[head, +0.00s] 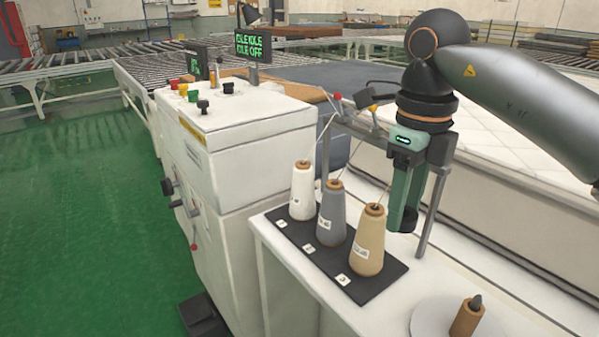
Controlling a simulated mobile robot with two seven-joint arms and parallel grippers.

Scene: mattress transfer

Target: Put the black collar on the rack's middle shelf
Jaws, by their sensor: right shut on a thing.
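My right gripper (402,212) comes in from the upper right, fingers pointing down. It is shut on a small dark piece (402,224) at its fingertips, which appears to be the black collar; the fingers hide most of it. It is held right of the tan thread cone, in front of a grey metal post. I see no rack with shelves that I can make out clearly. My left gripper is not in view.
White, grey and tan thread cones (370,245) stand on a black numbered mat (345,282). A brown spool (467,318) stands on a white disc at the lower right. A white control cabinet (245,140) is left. Green floor is open at far left.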

